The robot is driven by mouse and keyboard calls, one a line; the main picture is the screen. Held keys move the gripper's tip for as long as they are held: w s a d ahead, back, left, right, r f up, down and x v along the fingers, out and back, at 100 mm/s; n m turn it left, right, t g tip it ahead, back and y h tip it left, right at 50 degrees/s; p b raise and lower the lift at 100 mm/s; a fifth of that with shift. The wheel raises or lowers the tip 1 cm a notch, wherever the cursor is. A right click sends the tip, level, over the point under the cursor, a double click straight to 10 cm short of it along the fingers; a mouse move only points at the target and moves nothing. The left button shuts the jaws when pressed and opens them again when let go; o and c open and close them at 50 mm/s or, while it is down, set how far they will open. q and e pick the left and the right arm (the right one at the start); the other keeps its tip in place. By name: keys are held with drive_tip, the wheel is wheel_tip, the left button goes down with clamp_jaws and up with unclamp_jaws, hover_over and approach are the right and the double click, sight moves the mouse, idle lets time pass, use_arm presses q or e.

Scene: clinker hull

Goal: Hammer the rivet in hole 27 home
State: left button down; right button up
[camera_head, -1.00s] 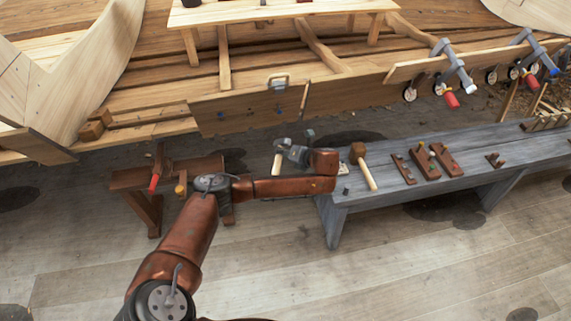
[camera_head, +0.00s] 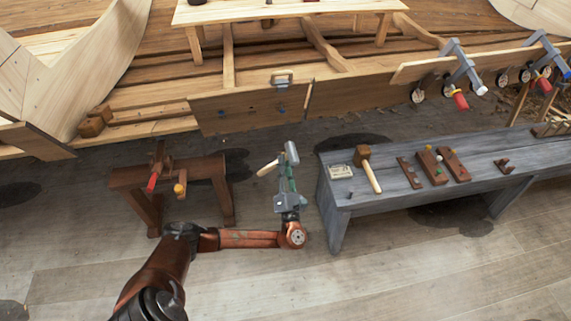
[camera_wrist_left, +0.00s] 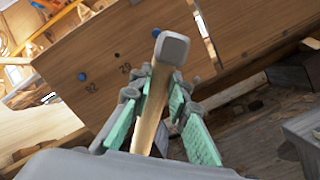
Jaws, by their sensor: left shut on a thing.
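My left gripper (camera_head: 288,186) is shut on a hammer, in front of the hull plank and left of the grey bench. The hammer's grey head (camera_head: 291,152) points up, and its pale wooden handle (camera_head: 267,168) sticks out to the left. In the left wrist view the teal finger pads (camera_wrist_left: 168,115) flank the pale wood, with the grey hammer face (camera_wrist_left: 172,48) above them. The hull plank (camera_head: 240,108) carries blue rivets; one blue rivet (camera_wrist_left: 82,76) shows near small numbers in the wrist view. I cannot make out number 27. My right gripper is not in view.
The grey bench (camera_head: 400,172) at right holds a wooden mallet (camera_head: 370,168), a small pale box (camera_head: 341,172) and several brown blocks. A brown sawhorse (camera_head: 205,172) with clamps stands at left. Clamps hang on the upper plank at right. Floor between sawhorse and bench is clear.

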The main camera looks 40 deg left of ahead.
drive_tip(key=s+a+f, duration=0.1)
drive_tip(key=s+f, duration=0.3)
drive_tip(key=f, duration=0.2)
use_arm(q)
drive_tip(key=shift+w+a+r+t+y, duration=0.1)
drive_tip(key=shift+w+r+t+y, duration=0.1)
drive_tip(key=shift+t+y, duration=0.3)
drive_tip(key=shift+w+a+r+b, duration=0.2)
drive_tip(key=shift+w+a+b, duration=0.25)
drive_tip(key=shift+a, duration=0.1)
drive_tip(key=shift+w+a+r+b, duration=0.15)
drive_tip(key=shift+w+a+b, duration=0.15)
drive_tip(key=shift+a+b, duration=0.15)
drive_tip(key=shift+w+a+r, duration=0.2)
drive_tip(key=shift+a+r, duration=0.05)
drive_tip(key=shift+a, duration=0.05)
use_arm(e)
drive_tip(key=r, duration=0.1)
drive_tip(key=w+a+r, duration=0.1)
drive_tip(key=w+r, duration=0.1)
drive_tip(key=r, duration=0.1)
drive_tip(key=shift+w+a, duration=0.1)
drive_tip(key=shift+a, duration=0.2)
use_arm(q)
drive_tip(key=shift+r, duration=0.1)
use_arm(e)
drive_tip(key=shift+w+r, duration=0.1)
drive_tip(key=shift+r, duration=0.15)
